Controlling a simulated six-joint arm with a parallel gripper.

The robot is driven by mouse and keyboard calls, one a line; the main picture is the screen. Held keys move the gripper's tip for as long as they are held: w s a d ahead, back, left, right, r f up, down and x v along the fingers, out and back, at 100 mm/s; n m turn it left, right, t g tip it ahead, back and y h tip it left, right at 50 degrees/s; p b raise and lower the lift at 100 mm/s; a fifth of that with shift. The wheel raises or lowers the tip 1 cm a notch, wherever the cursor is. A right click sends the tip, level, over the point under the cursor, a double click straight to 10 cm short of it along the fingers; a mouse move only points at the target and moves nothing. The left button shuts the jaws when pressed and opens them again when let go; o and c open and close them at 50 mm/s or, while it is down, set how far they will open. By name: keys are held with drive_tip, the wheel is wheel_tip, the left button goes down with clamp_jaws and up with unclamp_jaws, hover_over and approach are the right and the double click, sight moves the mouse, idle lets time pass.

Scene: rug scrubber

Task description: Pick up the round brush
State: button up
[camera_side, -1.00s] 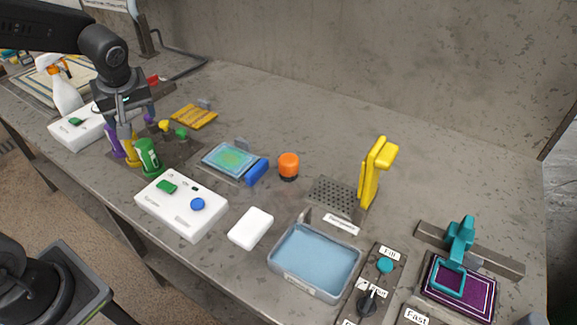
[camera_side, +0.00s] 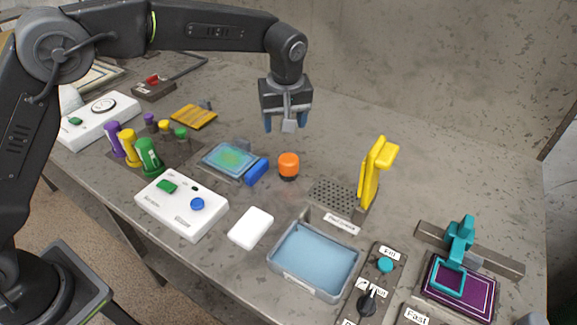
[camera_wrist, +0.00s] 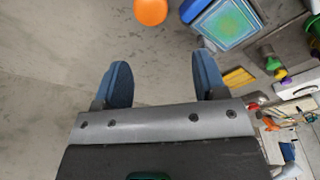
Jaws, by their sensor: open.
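The round brush (camera_side: 288,162), with an orange top and a dark underside, stands upright on the grey table near the middle in the side view. In the wrist view its orange top (camera_wrist: 150,11) shows at the upper edge, partly cut off. My gripper (camera_side: 286,122) points down above the table, behind the brush in the side view and apart from it. Its blue fingers (camera_wrist: 162,68) are spread, with only bare table between them in the wrist view.
Left of the brush are a coloured pad (camera_side: 229,157) and a blue roller (camera_side: 256,172). A perforated plate (camera_side: 330,192) and a yellow upright tool (camera_side: 374,172) stand to its right. A water tray (camera_side: 314,262) is in front. The table behind the brush is clear.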

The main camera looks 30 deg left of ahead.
sight(289, 158)
drive_tip(key=f, duration=0.4)
drive_tip(key=w+f, duration=0.1)
drive_tip(key=f, duration=0.9)
drive_tip(key=shift+w+f, duration=0.1)
drive_tip(key=shift+w, duration=0.1)
drive_tip(key=c, duration=0.7)
